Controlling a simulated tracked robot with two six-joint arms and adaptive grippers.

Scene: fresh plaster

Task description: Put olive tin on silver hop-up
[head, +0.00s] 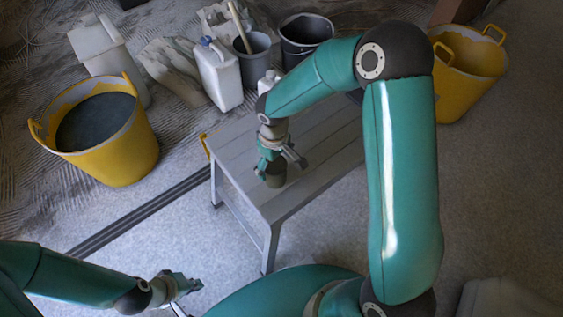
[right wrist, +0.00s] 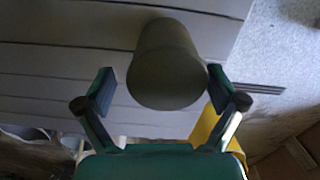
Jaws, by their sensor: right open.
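The olive tin (head: 275,174) is upright on the top of the silver hop-up (head: 317,145), towards its near end, and seems to rest on the boards. My right gripper (head: 277,160) is above and around it, partly covering it. In the right wrist view the tin (right wrist: 167,70) shows between the two open fingers of my right gripper (right wrist: 160,88), close to the right-hand finger, with a gap at the left one. My left gripper (head: 182,286) is low at the bottom left, away from the hop-up; its jaws are too small to read.
A yellow tub with dark contents (head: 122,148) stands left of the hop-up, another yellow tub (head: 470,75) at right. White containers (head: 220,75) and dark buckets (head: 303,38) stand behind. A dark rail (head: 140,212) lies on the floor. Floor in front left is clear.

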